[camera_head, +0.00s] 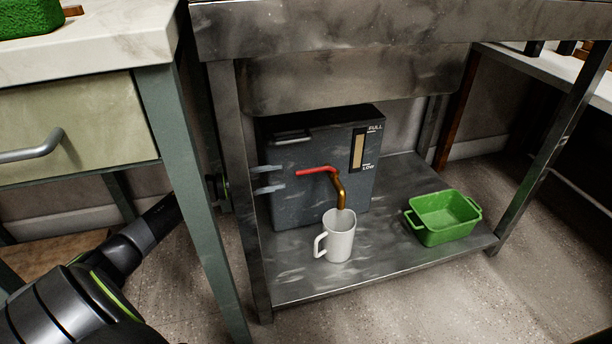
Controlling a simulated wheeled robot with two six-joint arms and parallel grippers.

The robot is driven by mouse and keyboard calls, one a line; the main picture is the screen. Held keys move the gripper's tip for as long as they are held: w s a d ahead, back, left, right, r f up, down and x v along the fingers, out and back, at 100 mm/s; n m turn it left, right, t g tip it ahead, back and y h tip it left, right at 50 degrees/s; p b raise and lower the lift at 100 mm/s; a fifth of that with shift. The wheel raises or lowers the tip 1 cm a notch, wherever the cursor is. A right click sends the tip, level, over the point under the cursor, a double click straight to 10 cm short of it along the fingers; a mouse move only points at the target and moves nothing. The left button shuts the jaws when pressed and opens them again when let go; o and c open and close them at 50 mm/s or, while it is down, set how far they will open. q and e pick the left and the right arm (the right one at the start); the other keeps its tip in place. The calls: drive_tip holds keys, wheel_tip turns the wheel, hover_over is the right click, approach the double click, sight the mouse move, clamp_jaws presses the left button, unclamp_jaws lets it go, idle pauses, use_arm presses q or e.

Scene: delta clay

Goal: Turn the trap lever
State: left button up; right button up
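The trap is a dark grey box (292,208) on the metal shelf under the sink, with a FULL/LOW gauge (358,150) on its front. A brass spout (340,192) bends down from its front. The trap lever (314,170) is a red handle, pointing left from the top of the spout. My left gripper (279,179) reaches in from the left behind the table leg. Its two pale fingers are apart, one above the other, with their tips short of the lever's left end and nothing visible between them. My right gripper is out of view.
A white mug (337,241) stands upright below the spout. A green two-handled container (443,220) sits at the right of the metal shelf (390,262). The green table leg (197,190) and the sink's front leg (246,200) stand across my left arm's path.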

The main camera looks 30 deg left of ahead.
sight(302, 173)
use_arm(q)
drive_tip(key=b+x, duration=0.3)
drive_tip(key=x, duration=0.4)
drive_tip(key=shift+w+d, duration=0.55)
drive_tip(key=shift+w, duration=0.1)
clamp_jaws()
